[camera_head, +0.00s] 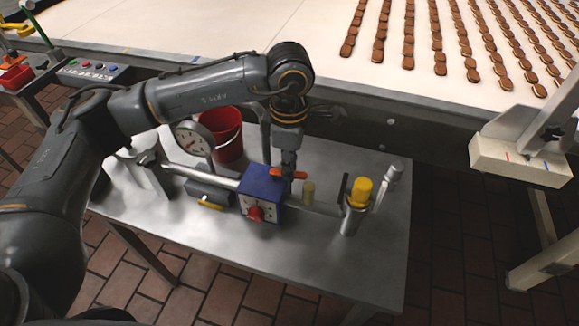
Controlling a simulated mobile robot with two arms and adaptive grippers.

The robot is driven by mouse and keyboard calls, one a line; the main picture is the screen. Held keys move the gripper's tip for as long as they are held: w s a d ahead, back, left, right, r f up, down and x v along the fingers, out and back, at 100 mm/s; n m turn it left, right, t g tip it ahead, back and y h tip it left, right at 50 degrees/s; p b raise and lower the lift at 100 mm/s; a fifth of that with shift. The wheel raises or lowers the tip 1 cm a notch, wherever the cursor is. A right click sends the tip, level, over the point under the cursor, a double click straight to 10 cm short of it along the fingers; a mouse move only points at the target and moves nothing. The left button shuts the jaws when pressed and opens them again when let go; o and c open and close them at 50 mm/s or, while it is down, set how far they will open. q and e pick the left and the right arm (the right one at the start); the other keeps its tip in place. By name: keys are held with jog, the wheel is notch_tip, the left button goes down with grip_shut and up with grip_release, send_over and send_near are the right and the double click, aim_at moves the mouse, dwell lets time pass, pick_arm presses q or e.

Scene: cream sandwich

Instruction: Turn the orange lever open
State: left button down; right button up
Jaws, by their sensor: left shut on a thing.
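The orange lever (294,174) sits at the upper right of a blue box (262,192) on the metal table. The box has a red knob (255,213) on its front. My left gripper (288,172) points down onto the lever from above and is shut on it. The gripper's fingers partly hide the lever's middle, and its orange ends show at both sides. My right gripper is not in view.
The metal table (330,255) carries a pipe assembly with a gauge (193,138), a yellow handle (211,203) and a yellow-capped cylinder (360,191). A red bucket (224,135) stands behind. A conveyor (280,30) with rows of brown biscuits runs along the back. The table's front is clear.

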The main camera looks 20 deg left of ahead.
pick_arm(q)
jog(key=shift+r, duration=0.1)
dwell(0.3)
jog(key=c, duration=1.3)
grip_release()
notch_tip(320, 180, up, 12)
